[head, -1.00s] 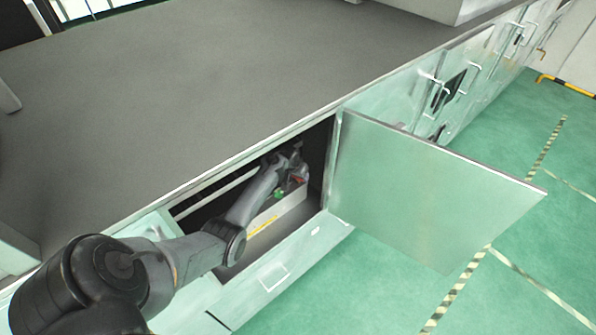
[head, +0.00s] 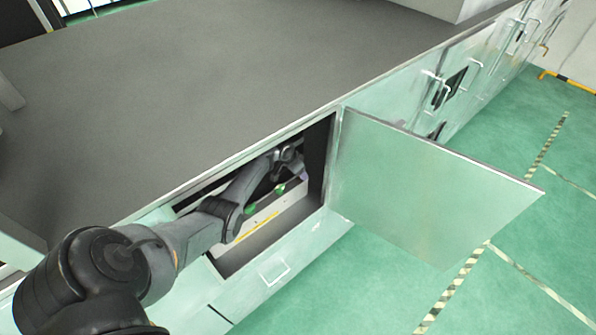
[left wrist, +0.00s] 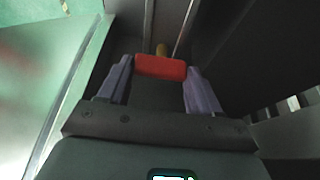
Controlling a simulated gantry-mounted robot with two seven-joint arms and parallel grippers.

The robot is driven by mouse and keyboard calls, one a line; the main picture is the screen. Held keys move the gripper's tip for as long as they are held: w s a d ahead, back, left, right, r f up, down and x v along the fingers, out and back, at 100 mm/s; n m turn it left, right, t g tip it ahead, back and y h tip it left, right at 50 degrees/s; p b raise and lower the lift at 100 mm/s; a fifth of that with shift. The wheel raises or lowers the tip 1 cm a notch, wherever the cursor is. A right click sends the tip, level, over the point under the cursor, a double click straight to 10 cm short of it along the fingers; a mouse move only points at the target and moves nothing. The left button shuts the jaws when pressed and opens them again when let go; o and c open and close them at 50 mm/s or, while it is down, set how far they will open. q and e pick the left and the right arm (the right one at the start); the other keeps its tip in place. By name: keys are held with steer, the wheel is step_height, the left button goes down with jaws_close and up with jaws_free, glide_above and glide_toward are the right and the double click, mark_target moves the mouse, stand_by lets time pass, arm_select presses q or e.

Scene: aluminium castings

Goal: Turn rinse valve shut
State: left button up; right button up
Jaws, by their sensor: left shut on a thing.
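The red valve handle (left wrist: 160,67) shows in the left wrist view, lying crosswise between my left gripper's two purple-grey fingers (left wrist: 160,80). The gripper is shut on it. A brass-coloured stem (left wrist: 161,49) shows just behind the handle. In the head view my left arm reaches into the open cabinet, and the left gripper (head: 302,172) is deep inside near its right side. The red handle is hidden there. My right gripper is in neither view.
Two green knob-like parts (head: 280,190) sit by a pale box with a yellow strip (head: 262,222) inside the cabinet. The cabinet door (head: 430,190) stands open to the right. A grey worktop (head: 220,90) lies above. Green floor is clear at right.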

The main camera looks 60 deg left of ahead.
arm_select(q)
steer(key=shift+f, duration=0.1)
steer(key=o, duration=1.1)
steer(key=shift+c, duration=0.2)
steer(key=shift+s+r, duration=0.2)
steer(key=shift+r, duration=0.5)
steer(key=p+v, duration=0.2)
steer(key=v, duration=0.7)
steer(key=shift+s+r+p, duration=0.2)
steer(key=shift+p, duration=0.1)
steer(key=shift+d+r, duration=0.1)
steer(key=shift+d, duration=0.05)
